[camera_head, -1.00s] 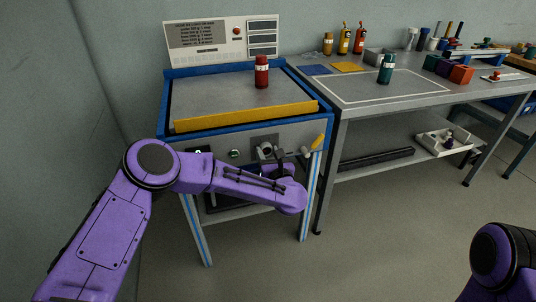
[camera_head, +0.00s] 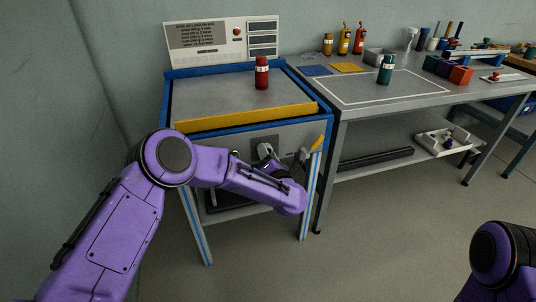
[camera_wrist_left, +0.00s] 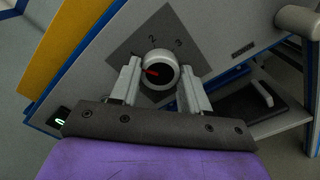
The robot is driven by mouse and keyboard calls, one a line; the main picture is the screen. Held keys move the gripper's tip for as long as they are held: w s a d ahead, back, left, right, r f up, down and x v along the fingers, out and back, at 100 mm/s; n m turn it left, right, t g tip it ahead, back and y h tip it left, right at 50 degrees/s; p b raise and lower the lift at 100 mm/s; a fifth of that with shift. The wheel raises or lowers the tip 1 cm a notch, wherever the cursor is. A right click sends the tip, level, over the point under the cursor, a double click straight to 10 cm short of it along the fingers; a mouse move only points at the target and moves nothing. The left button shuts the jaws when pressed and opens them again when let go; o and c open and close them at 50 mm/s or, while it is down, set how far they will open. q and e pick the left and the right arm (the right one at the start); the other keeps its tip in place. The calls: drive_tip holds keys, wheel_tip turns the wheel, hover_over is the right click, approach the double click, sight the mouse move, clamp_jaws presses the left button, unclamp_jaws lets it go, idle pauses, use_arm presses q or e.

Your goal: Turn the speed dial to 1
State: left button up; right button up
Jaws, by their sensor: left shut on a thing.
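The speed dial (camera_wrist_left: 160,74) is a round light-grey knob with a dark face and a red pointer mark, on a dark square plate (camera_wrist_left: 137,43) on the bench's front panel. The numbers 2 and 3 show above it; I see no 1. The red mark points left in the left wrist view. My left gripper (camera_wrist_left: 158,68) is shut on the dial, one pale finger on each side. In the head view the left gripper (camera_head: 270,160) is at the front panel, mostly hidden behind my arm. My right gripper is out of view.
The blue-framed bench (camera_head: 185,73) has a yellow bar (camera_head: 245,117) along its front and a red bottle (camera_head: 261,72) on top. A grey table (camera_head: 430,88) with tools stands at right.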

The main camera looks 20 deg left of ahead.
use_arm(q)
drive_tip(key=shift+m, duration=0.4)
drive_tip(key=o, duration=1.1)
drive_tip(key=shift+c, duration=0.2)
drive_tip(key=shift+s+d, duration=0.1)
drive_tip(key=v, duration=1)
drive_tip(key=shift+s+d, duration=0.15)
